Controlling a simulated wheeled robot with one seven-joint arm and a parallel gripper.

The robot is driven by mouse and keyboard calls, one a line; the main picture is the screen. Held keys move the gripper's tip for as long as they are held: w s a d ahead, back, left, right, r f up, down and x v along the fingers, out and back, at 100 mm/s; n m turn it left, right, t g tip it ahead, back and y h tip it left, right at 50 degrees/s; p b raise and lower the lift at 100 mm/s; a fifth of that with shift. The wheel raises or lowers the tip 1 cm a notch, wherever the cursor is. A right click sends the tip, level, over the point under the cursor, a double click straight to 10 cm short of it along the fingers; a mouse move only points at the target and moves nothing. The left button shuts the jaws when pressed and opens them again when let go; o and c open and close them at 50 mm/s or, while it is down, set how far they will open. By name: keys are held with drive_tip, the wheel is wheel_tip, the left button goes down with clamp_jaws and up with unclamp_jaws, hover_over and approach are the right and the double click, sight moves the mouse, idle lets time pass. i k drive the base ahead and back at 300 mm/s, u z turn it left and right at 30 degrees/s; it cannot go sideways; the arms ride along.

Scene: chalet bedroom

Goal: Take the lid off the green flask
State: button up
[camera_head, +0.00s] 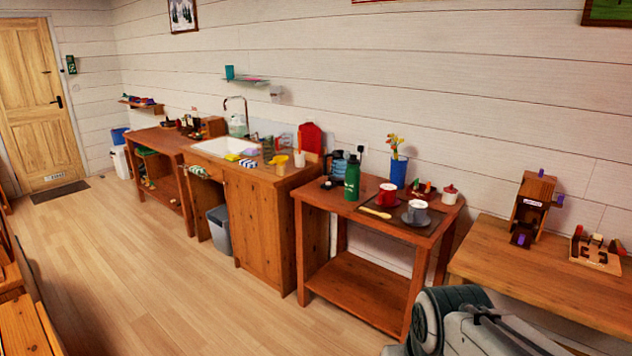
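The green flask (352,178) stands upright on the small wooden side table (330,198), near its left part. Its dark top, which looks like the lid, is on it. A grey-white part of my arm shows at the bottom right, in front of the tables and well apart from the flask. My gripper's fingers cannot be made out in this view.
Close to the flask are a dark blue kettle-like thing (338,164), a red mug (387,194), a grey mug (416,211) and a blue vase (398,171) with flowers. A sink counter (262,208) stands left and another wooden table (510,268) right. The wooden floor (150,270) in front is clear.

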sight(353, 160)
drive_tip(key=i, duration=2)
drive_tip(key=z, duration=0.05)
